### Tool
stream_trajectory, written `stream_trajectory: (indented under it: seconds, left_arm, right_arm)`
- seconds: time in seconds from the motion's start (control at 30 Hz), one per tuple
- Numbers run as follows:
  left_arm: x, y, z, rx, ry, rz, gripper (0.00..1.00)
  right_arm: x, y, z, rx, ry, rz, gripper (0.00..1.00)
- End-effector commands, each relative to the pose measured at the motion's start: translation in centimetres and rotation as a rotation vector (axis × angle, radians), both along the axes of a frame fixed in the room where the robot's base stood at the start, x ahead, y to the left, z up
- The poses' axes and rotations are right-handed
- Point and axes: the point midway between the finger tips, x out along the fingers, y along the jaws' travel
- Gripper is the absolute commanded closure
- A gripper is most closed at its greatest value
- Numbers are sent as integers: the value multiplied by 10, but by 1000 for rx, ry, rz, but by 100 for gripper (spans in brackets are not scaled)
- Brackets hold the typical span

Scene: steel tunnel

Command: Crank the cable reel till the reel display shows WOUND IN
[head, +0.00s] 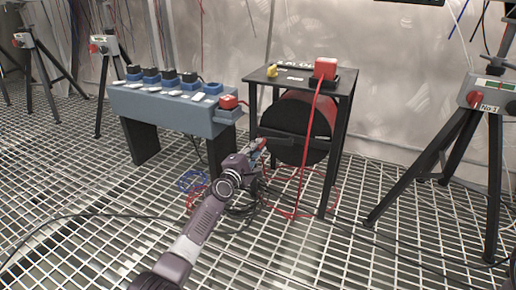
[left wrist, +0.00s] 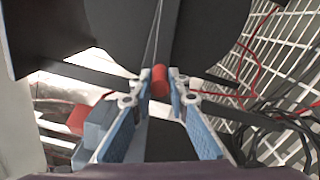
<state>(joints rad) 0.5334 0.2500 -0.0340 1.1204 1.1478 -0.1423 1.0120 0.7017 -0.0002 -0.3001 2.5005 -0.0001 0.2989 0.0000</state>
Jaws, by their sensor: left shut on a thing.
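The cable reel (head: 303,140) is a dark disc with a red drum behind it, hung in a black stand. A black crank bar (head: 282,140) runs left from the disc to a red handle. In the left wrist view the red handle (left wrist: 160,82) sits between the fingertips. My left gripper (head: 261,146) is shut on this handle, at the left side of the reel; it also shows close up in the left wrist view (left wrist: 159,87). I cannot make out any reel display text. My right gripper is not in view.
A red cable (head: 303,150) hangs down in front. A grey socket bench (head: 170,105) stands left, a tripod box (head: 487,95) right. Loose cables lie on the grating floor.

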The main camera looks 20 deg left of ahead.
Motion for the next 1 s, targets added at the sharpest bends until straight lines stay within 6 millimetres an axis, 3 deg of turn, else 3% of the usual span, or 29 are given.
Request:
stream_trajectory:
  seconds: [0.3,0.9,0.93,1.0]
  left_arm:
    - [-1,-3,-17,-149,9,1,100]
    - [-1,-4,-20,-187,10,1,100]
    - [-1,-4,-20,-187,10,1,84]
    - [-1,-4,-20,-187,10,1,76]
  right_arm:
    - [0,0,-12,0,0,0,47]
    - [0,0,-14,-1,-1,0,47]
    - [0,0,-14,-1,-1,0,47]
    - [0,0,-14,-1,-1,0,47]
